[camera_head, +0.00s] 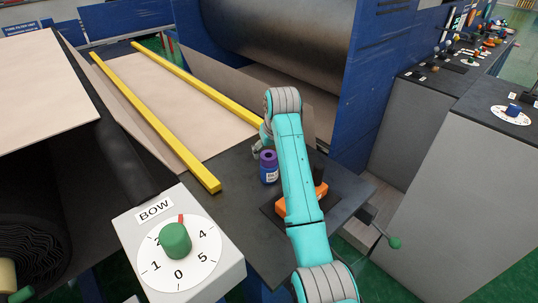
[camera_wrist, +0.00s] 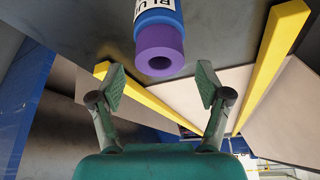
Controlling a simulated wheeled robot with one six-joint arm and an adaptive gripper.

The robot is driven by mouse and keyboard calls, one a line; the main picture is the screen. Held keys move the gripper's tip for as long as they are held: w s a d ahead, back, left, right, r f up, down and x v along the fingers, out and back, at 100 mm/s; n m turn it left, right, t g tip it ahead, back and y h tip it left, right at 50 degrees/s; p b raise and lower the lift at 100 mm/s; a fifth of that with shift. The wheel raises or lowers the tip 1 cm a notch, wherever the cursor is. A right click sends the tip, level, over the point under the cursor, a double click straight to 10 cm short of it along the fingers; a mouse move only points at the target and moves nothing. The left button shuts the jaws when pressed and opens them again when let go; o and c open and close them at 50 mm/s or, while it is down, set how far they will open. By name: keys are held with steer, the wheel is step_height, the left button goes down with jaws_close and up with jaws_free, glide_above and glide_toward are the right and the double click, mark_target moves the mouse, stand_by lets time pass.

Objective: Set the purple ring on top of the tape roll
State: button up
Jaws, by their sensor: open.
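The purple ring (camera_head: 267,155) sits on the upper end of a blue labelled roll (camera_head: 268,173), which stands upright on the dark table. In the wrist view the ring (camera_wrist: 161,50) shows its round hole, with the blue roll (camera_wrist: 158,14) and its white label behind it. My gripper (camera_wrist: 158,85) is open, with nothing between its green pads. The ring appears beyond the fingertips, roughly centred between them, and apart from both. In the head view my teal arm hides most of the gripper.
An orange object (camera_head: 283,206) lies on the table, partly behind my arm. Two yellow bars (camera_head: 155,122) (camera_head: 195,82) run along a beige sheet at the left. A BOW dial box (camera_head: 218,262) stands in front. A large dark roller (camera_head: 285,40) and blue frame stand behind.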

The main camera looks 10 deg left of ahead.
steer(key=v, duration=1)
steer(key=shift+r, duration=0.3)
steer(key=shift+s+d, duration=0.1)
steer(key=shift+s, duration=0.05)
